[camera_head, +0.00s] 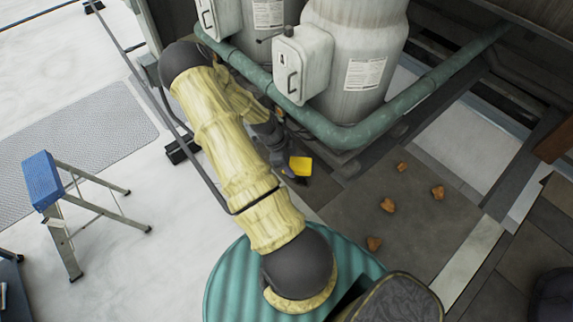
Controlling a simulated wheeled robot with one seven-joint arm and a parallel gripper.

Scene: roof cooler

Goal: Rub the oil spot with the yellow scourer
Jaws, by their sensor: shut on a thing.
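The yellow scourer (301,166) shows as a small bright yellow block near the middle of the view. My gripper (289,170) is shut on it at the end of my arm, beside the base of the grey tanks. A dark patch (301,181) shows on the floor just below the scourer; it may be the oil spot, but I cannot tell for sure. I cannot tell whether the scourer touches the floor. The fingers are small here and partly hidden by the arm.
A green pipe (347,136) runs around the grey tanks (357,50) close to my gripper. Several orange-brown lumps (388,205) lie on the dark floor to the right. A blue-topped step stool (41,180) stands at the left.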

